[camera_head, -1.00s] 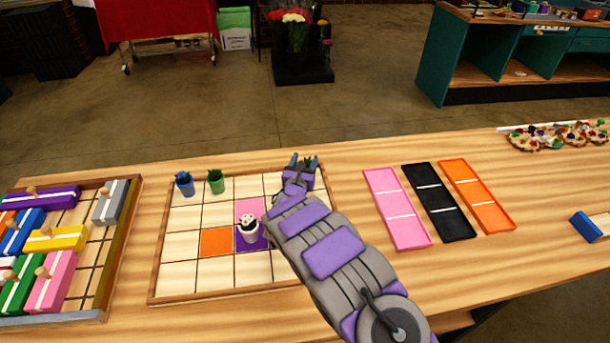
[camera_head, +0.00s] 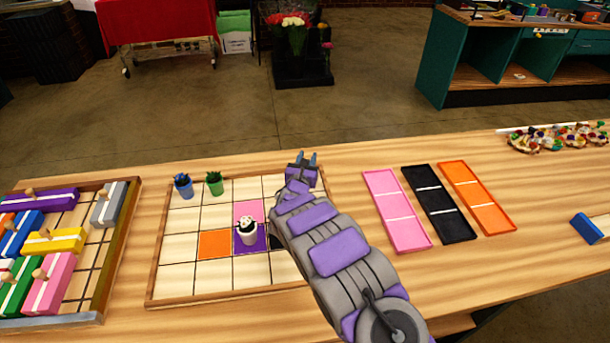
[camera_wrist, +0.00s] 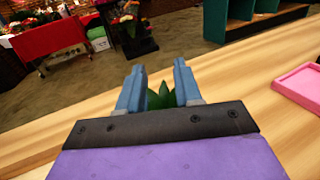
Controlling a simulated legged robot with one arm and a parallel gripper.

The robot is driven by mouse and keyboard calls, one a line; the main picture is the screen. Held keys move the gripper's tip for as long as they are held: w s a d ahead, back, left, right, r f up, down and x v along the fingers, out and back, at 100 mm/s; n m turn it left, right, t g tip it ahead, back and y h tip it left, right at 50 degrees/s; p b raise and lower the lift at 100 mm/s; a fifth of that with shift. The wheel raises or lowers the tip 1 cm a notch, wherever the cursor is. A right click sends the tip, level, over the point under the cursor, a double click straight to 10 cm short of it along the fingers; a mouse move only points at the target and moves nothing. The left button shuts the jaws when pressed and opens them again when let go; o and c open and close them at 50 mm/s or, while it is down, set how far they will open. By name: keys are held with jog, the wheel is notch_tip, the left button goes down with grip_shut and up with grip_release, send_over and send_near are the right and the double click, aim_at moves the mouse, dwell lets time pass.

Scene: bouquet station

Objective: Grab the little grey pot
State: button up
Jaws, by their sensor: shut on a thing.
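My gripper (camera_head: 306,160) is at the far right corner of the square grid tray (camera_head: 226,293). In the wrist view its two blue fingers (camera_wrist: 158,80) stand on either side of a green spiky plant (camera_wrist: 162,97), and the gripper is shut on that plant's pot. The pot itself is hidden behind the gripper body, so I cannot see its colour. In the head view my arm and gripper hide the plant. I cannot tell whether the pot still touches the tray.
A blue pot (camera_head: 183,191) and a green pot (camera_head: 215,188) stand at the tray's far left. A white pot (camera_head: 247,235) stands on its purple square. Pink (camera_head: 390,195), black (camera_head: 434,190) and orange trays (camera_head: 481,200) lie to the right. A block rack (camera_head: 118,240) is at left.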

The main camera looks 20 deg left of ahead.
jog(key=shift+d+r, duration=0.1)
jog(key=shift+d, duration=0.05)
grip_shut()
jog(key=shift+a, duration=0.2)
